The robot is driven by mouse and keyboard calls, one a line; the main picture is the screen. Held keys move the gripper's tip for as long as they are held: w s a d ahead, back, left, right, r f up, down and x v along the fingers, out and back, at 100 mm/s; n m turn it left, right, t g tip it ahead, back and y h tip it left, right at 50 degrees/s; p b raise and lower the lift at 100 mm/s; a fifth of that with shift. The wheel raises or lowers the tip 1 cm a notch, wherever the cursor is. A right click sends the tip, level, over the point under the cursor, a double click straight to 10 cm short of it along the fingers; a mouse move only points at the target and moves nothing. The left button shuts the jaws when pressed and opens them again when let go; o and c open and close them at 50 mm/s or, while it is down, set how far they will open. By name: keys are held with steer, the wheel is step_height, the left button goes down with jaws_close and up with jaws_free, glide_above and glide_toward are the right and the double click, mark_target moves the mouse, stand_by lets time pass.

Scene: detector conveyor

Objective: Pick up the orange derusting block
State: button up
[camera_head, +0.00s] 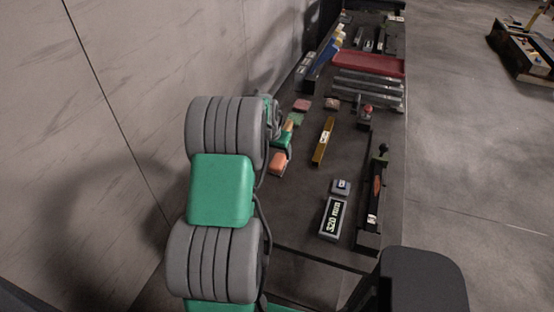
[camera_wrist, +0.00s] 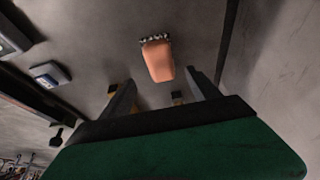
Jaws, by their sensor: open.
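The orange derusting block (camera_head: 278,163) lies on the dark table near its left edge, beside the wall. In the wrist view the block (camera_wrist: 158,60) is a rounded orange piece with a dark, speckled strip along its far end. My gripper (camera_wrist: 149,93) is open, with its two fingers apart and the block beyond the tips, roughly between them. The block is not touched as far as I can see. In the head view my arm covers the left side, and the gripper's fingertips are hard to make out near the block.
A grey 320 mm block (camera_head: 333,218), a small grey block (camera_head: 341,187) and a brown-yellow bar (camera_head: 323,141) lie to the right. A green block (camera_head: 297,119) and a reddish block (camera_head: 302,104) lie farther back. A long black tool (camera_head: 372,205) lines the right edge. The wall (camera_head: 130,120) is close on the left.

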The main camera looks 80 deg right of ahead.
mark_target(278, 159)
steer(key=p+x, duration=0.2)
steer(key=x, duration=0.5)
steer(key=shift+f, duration=0.3)
steer(key=shift+c, duration=0.3)
steer(key=c, duration=1.4)
